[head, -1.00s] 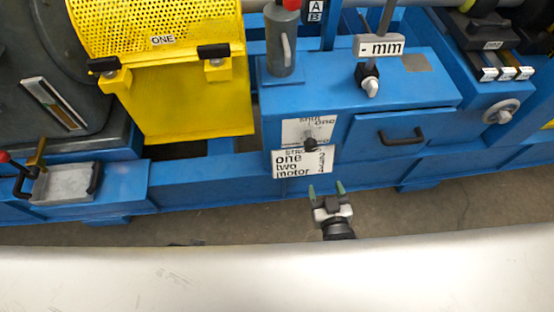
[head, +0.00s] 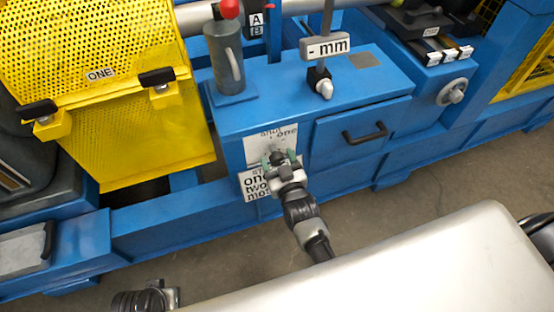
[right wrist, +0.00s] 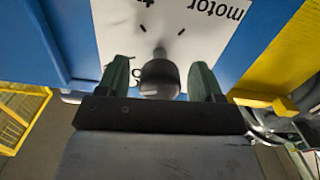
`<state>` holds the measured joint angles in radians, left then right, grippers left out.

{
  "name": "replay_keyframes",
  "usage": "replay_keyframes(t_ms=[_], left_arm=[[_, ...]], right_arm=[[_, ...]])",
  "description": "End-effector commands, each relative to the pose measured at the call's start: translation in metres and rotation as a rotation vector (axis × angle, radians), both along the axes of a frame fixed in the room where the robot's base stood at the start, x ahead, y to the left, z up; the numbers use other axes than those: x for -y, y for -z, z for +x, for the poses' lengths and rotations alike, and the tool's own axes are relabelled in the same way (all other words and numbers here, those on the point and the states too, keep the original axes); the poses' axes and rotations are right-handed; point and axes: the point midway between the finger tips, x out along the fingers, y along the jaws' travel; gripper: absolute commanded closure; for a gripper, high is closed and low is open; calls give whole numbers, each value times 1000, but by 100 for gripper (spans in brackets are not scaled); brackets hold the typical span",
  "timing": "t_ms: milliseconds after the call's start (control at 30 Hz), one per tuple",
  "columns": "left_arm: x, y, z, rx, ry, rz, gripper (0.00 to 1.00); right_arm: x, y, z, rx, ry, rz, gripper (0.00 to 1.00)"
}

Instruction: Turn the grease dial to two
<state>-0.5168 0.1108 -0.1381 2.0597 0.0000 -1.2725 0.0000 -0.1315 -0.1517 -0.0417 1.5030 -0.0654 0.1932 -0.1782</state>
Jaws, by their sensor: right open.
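The grease dial, a dark round knob, sits on a white label plate (head: 258,151) on the front of the blue cabinet. In the head view my right gripper (head: 279,158) is in front of it and hides most of it. In the right wrist view the knob (right wrist: 159,79) stands between the two green fingers of the open right gripper (right wrist: 160,82), with a gap on either side. The plate carries tick marks and partly hidden words; I cannot read the dial's setting. A dark wrist part, seemingly my left gripper (head: 160,298), shows at the bottom edge; its jaws are unclear.
A drawer with a black handle (head: 365,132) is right of the dial. A second label plate (head: 256,186) is below it. A yellow perforated guard (head: 110,90) is at the left.

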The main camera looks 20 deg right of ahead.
Motion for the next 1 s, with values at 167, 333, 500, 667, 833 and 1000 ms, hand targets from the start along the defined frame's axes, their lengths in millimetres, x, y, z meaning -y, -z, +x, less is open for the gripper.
replay_keyframes(t_ms=[167, 333, 500, 667, 833, 1000], left_arm=[[0, -3, 0, 1, 0, 1, 57], [0, -3, 0, 1, 0, 1, 57], [0, -3, 0, 1, 0, 0, 57], [0, -3, 0, 1, 0, 0, 57], [0, -4, 0, 4, 0, -1, 57], [0, 4, 0, -1, 1, 0, 57]], right_arm=[[0, 0, 5, -1, 0, 0, 33], [0, 0, 5, -1, 0, 0, 33], [0, 0, 4, -1, 0, 0, 59], [0, 0, 4, 0, 0, 0, 83], [0, 0, 4, 0, 0, 8, 83], [-1, -1, 4, -3, -1, 55, 83]])
